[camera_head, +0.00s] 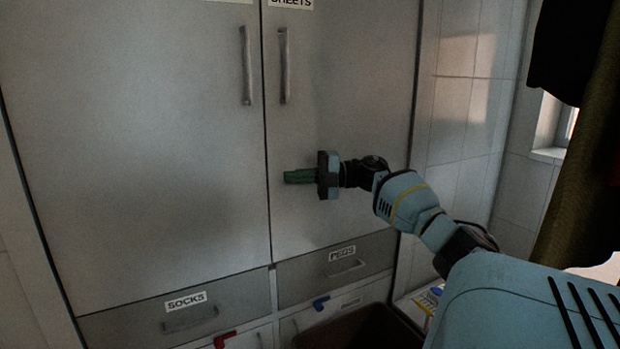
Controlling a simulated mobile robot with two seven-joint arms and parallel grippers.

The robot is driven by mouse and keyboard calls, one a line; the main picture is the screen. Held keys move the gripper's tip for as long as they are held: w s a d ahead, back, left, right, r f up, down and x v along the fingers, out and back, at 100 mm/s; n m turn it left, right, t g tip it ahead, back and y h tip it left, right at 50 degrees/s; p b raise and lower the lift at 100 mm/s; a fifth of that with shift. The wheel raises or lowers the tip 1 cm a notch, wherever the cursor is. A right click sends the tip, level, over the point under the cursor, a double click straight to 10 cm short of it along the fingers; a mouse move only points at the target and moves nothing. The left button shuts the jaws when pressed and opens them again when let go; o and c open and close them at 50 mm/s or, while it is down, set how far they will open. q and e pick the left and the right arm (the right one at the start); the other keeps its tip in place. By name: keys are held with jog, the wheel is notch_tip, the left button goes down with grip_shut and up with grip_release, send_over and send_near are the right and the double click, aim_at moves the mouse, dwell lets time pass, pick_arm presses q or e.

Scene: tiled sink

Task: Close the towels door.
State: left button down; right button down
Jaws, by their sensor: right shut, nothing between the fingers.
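Two tall grey cabinet doors stand side by side, and both look flush with the cabinet front. The left door (140,150) has a label cut off by the top edge, so I cannot read whether it says towels. Its vertical handle (246,66) is near the middle seam. The right door (345,90) is labelled SHEETS and has its own handle (284,66). My right gripper (286,177) is shut and empty, in front of the right door below its handle, pointing left near the seam. I cannot tell whether it touches the door. My left gripper is out of view.
A dark brown box (365,330) stands at the bottom. Dark cloth (580,160) hangs at right beside a window. Space before the left door is clear.

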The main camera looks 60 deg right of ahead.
jog(key=shift+v, duration=2.15)
jog(key=shift+a, duration=0.1)
